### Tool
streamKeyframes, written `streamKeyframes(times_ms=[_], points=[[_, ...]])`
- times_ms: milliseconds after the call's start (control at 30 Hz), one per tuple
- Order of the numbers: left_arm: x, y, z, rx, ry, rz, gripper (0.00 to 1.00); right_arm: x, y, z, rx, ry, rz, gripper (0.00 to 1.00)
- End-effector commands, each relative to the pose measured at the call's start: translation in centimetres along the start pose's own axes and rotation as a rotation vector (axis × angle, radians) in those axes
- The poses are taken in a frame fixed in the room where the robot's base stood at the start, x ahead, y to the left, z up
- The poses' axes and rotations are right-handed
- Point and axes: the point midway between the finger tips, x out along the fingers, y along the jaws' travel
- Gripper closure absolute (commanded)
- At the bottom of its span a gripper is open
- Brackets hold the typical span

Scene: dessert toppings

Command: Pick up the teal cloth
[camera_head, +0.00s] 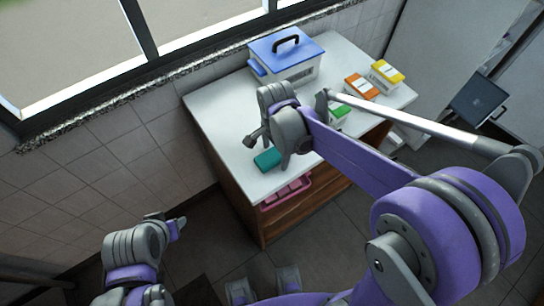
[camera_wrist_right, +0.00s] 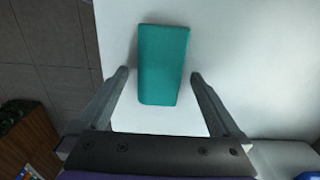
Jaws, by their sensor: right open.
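The teal cloth (camera_head: 268,160) is a folded flat rectangle lying on the white counter top near its left front edge. In the right wrist view the cloth (camera_wrist_right: 163,60) lies lengthwise between the two fingers, nearer the left one. My right gripper (camera_wrist_right: 159,75) is open and empty, with a finger on each side of the cloth's lower half. Whether the fingertips touch the counter cannot be told. In the head view my right wrist partly covers the cloth. My left arm is low at the lower left, off the counter; its finger opening cannot be made out.
On the white counter (camera_head: 215,105) stand a blue-lidded box with a black handle (camera_head: 297,72), an orange box (camera_head: 361,87), a yellow box (camera_head: 385,73) and a green box (camera_head: 338,111). A pink basket (camera_head: 286,194) sits below the counter top. A window and tiled wall are behind.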

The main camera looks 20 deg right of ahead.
Motion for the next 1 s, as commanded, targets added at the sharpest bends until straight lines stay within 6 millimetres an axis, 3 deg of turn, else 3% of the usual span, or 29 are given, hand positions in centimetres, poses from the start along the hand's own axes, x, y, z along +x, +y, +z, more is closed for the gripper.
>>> streamKeyframes(times_ms=[67, 567, 833, 1000], points=[[0.0, 0.0, 0.0, 0.0, 0.0, 0.0, 0.5, 0.0, 0.0, 0.0, 0.0, 0.0, 0.0, 0.04], [0.0, 0.0, 0.0, 0.0, 0.0, 0.0, 0.5, -0.1, 0.0, 0.0, 0.0, 0.0, 0.0, 0.94], [0.0, 0.0, 0.0, 0.0, 0.0, 0.0, 0.5, -0.5, 0.0, 0.0, 0.0, 0.0, 0.0, 0.94], [-0.2, 0.0, -0.2, 0.0, 0.002, 0.0, 0.5, -2.4, 0.0, 0.0, 0.0, 0.0, 0.0, 0.94]])
